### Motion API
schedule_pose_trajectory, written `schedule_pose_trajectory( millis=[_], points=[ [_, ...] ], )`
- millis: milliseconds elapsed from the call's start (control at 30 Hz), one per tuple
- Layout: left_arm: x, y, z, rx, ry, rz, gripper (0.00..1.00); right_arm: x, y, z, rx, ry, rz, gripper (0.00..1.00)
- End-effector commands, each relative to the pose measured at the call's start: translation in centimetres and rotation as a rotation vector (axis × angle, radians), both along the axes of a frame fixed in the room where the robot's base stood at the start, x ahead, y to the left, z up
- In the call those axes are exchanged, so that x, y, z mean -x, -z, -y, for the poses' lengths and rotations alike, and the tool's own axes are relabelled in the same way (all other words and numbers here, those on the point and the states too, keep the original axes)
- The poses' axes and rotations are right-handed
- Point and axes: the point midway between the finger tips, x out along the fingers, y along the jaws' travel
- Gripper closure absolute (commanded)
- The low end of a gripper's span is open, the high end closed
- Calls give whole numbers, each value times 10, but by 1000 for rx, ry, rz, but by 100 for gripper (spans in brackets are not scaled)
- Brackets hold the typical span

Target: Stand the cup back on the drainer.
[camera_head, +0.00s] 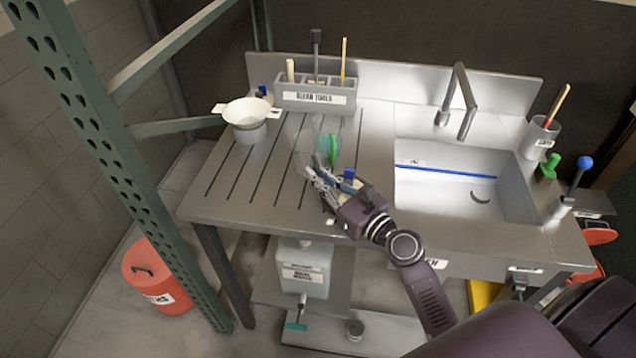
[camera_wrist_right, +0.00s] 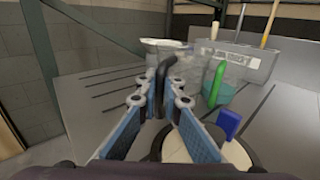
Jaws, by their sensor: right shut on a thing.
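My right gripper (camera_head: 318,180) is over the front of the ribbed drainer (camera_head: 215,185). In the right wrist view its blue-padded fingers (camera_wrist_right: 166,108) are shut on a dark curved handle (camera_wrist_right: 167,70). The handle seems to belong to a clear, see-through cup (camera_head: 304,146), faint against the steel; it also shows in the wrist view (camera_wrist_right: 202,66). A teal patch and a green stick (camera_head: 333,152) show beside or through the cup; I cannot tell whether they are inside it. Whether the cup's base touches the drainer is unclear. My left gripper is not in view.
A white bowl-like vessel (camera_head: 246,112) stands at the drainer's back left. A grey tool holder (camera_head: 285,97) stands along the back. The sink (camera_head: 430,195) lies to the right. A small blue piece (camera_head: 349,174) is close beside my gripper. The drainer's left side is clear.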

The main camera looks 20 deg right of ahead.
Motion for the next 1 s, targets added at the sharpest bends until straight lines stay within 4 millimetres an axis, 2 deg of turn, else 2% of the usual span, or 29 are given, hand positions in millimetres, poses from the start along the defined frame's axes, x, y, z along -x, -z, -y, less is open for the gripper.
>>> schedule_pose_trajectory(
  millis=[67,467,500,633,1000],
  points=[
    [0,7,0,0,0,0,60,0,10,0,0,1,1,100],
    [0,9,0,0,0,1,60,0,13,0,-1,1,2,100],
    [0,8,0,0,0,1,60,0,12,0,-1,1,2,91],
    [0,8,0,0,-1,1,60,0,12,0,-1,1,2,77],
    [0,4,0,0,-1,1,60,0,7,0,0,1,2,76]
  ],
)
